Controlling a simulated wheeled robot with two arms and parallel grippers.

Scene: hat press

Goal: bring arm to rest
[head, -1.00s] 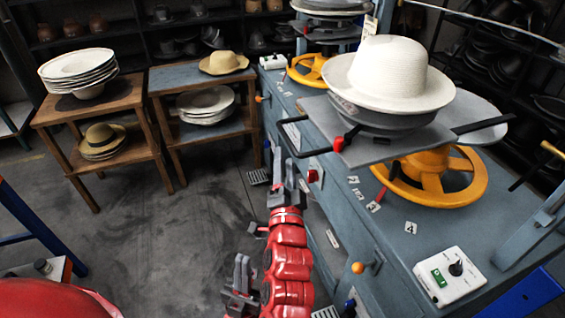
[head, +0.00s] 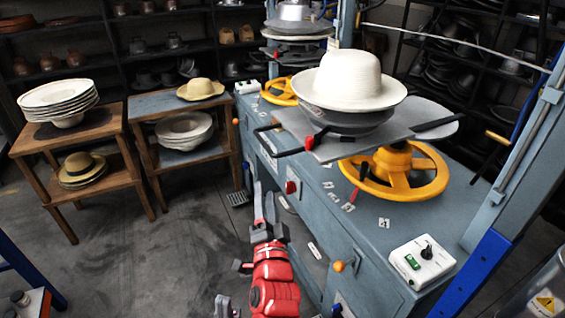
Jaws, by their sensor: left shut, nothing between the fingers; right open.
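My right gripper (head: 264,203) is open and empty in the lower middle of the head view. Its fingers point away from me, beside the left face of the blue-grey press bench (head: 330,225). My red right forearm runs below it to the bottom edge. My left gripper (head: 227,306) is shut and empty, low and to the left of the right one, partly cut off by the bottom edge.
A black-handled bar with a red part (head: 311,141) juts left from the plate. A yellow handwheel (head: 372,186) and white control box (head: 422,262) are on the bench. Two wooden stands (head: 140,190) with hats stand at left. The floor (head: 150,260) between is clear.

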